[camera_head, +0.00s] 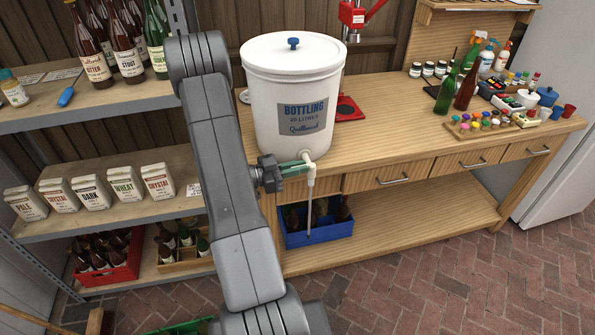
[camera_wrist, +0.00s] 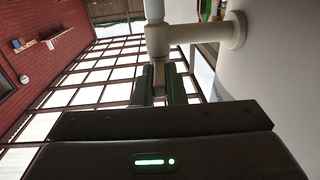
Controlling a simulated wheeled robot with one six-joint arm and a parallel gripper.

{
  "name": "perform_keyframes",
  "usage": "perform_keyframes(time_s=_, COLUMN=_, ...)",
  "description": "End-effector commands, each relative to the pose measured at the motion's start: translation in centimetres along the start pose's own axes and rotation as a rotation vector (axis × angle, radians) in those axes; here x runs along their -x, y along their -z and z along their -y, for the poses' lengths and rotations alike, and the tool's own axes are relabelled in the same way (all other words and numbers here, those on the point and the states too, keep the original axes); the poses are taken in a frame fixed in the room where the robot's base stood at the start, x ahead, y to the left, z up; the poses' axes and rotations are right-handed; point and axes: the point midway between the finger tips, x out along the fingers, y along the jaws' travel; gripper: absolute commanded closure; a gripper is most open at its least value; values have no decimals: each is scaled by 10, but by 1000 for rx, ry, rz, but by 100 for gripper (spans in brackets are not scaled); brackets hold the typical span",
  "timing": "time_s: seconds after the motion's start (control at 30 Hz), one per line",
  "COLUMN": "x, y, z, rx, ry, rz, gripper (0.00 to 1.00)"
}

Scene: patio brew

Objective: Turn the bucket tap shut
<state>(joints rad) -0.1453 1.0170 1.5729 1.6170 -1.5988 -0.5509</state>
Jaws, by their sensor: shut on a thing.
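The white bottling bucket (camera_head: 294,105) with a blue-knobbed lid stands on the wooden bench. Its white tap (camera_head: 309,170) juts out low on the front, with a thin tube hanging straight down from it. My gripper (camera_head: 300,166) is at the tap, reaching in from the left. In the wrist view the tap body (camera_wrist: 180,35) runs across the top to the bucket wall (camera_wrist: 262,70). My gripper's two dark green fingers (camera_wrist: 163,82) are closed on the tap's small lever (camera_wrist: 158,75). The tap's inner open or shut state cannot be told.
A blue crate of bottles (camera_head: 318,232) sits on the lower shelf below the tap. Shelves of bottles and bags (camera_head: 90,215) stand at left.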

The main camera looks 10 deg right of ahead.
Motion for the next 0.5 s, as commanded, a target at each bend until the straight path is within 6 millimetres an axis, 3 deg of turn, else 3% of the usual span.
perform_keyframes(time_s=0.37, x=0, y=0, z=2, rx=0, ry=-43, rz=0, gripper=100)
perform_keyframes(time_s=0.4, x=0, y=0, z=2, rx=0, ry=-43, rz=0, gripper=83)
perform_keyframes(time_s=0.5, x=0, y=0, z=2, rx=0, ry=-43, rz=0, gripper=67)
